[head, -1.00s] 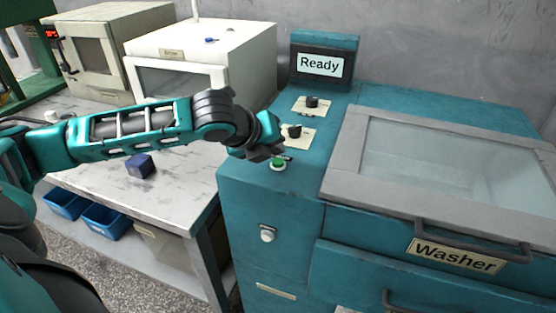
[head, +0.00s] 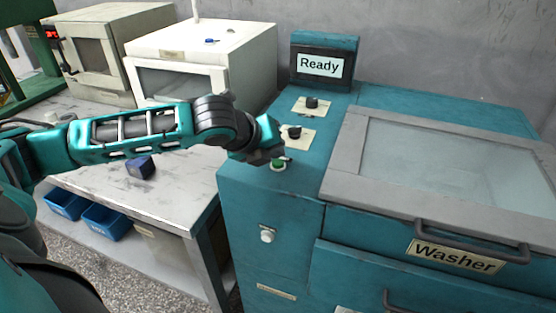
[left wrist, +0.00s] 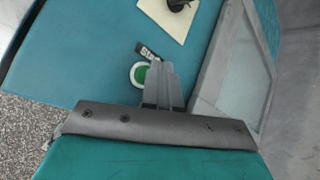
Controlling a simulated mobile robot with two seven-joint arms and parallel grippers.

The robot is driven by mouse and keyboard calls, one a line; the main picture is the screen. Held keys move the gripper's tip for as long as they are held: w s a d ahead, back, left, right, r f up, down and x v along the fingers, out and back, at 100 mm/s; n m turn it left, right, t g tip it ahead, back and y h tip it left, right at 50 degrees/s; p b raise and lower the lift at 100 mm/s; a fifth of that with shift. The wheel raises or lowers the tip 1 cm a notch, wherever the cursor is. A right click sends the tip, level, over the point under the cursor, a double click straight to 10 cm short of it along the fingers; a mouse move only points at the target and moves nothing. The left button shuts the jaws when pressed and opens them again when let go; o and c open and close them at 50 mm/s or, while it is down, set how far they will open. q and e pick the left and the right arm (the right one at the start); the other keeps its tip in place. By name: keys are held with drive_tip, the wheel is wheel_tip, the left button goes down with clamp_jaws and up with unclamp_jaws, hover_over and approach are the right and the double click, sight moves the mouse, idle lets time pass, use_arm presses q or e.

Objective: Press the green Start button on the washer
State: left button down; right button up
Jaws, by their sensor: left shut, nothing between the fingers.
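The teal washer (head: 270,210) stands at the right in the head view, with a "Ready" display (head: 320,66) at its back. The green Start button (head: 278,164) sits in a white ring on the washer's top, near its front left. My left gripper (head: 268,157) is shut and empty, just above and left of the button in the head view. My right gripper is not in view.
Two black knobs (head: 312,102) (head: 294,131) on pale plates stand behind the button. The washer's grey-framed glass lid (head: 335,170) is shut on the right. A table (head: 175,205) at left holds a dark blue block (head: 140,167) and a white box oven (head: 250,70).

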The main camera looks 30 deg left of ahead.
sight(274, 163)
use_arm(q)
drive_tip(key=shift+f, duration=0.6)
idle(0.7)
drive_tip(key=shift+r, duration=0.1)
drive_tip(key=shift+r+p, duration=0.8)
drive_tip(key=shift+p, duration=0.55)
wheel_tip(274, 163, up, 3)
drive_tip(key=shift+r+p, duration=0.1)
drive_tip(key=shift+p, duration=0.9)
drive_tip(key=shift+r, duration=0.9)
drive_tip(key=shift+f, duration=0.1)
